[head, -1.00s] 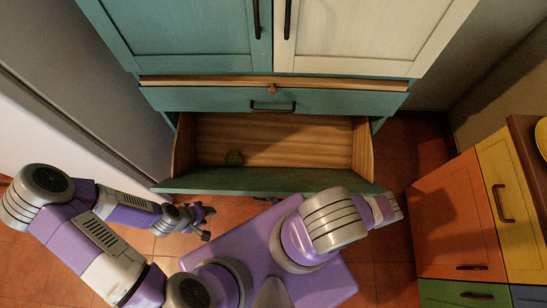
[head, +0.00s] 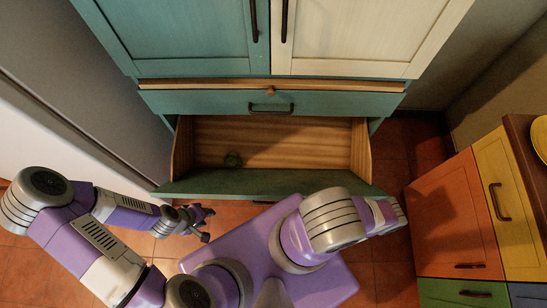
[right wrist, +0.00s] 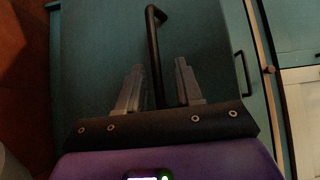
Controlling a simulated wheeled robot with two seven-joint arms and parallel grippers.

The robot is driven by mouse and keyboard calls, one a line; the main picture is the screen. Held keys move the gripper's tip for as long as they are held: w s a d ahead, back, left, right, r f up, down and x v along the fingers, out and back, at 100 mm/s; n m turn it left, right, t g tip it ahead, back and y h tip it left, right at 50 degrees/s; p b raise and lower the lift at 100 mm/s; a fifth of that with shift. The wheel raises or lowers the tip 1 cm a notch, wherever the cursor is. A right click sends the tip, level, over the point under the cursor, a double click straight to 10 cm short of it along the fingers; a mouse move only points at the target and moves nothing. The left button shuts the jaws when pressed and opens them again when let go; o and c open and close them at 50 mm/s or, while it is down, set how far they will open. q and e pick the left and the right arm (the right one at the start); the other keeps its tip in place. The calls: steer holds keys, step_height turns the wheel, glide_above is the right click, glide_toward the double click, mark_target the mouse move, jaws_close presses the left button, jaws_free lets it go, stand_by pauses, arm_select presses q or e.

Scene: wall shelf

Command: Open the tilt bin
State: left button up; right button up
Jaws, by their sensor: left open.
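The tilt bin (head: 270,182) is the low teal front under the cabinet in the head view. It stands tilted out, showing its wooden inside (head: 300,140). In the right wrist view its dark bar handle (right wrist: 156,52) runs between the fingers of my right gripper (right wrist: 160,88). The fingers stand apart on either side of the bar, and I see no clear grip. In the head view my right arm hides that gripper. My left gripper (head: 205,222) is open and empty, left of centre in front of the bin.
Teal and cream doors are above that. An orange and yellow cabinet (head: 455,215) stands at the right, a grey panel at the left.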

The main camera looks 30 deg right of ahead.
steer(key=shift+v, duration=1.6)
